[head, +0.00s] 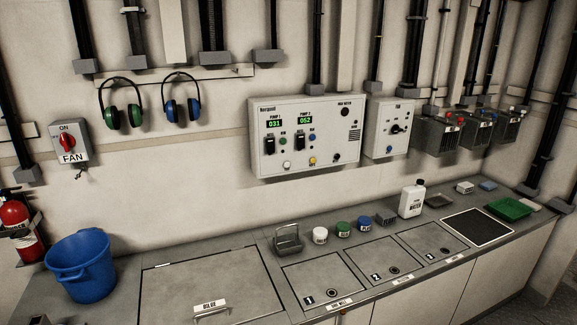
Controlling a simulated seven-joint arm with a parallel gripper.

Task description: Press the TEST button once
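A white control panel (304,136) is mounted on the wall above the counter. It carries two green displays reading 031 (274,123) and 052 (305,120), with two black switches below them. Along its lower edge are a white button (287,165), a yellow button (312,160) and a dark knob or button (336,157). The small labels are too blurred to tell which button is marked TEST. A smaller grey panel (389,128) with a dark rotary switch and a blue button hangs to the right. My gripper is not in view.
The counter below holds a blue bucket (80,265), a metal basket (288,240), small jars, a white bottle (412,199) and a green tray (509,208). A FAN switch (70,143) and two ear defenders hang at left. The space before the panel is clear.

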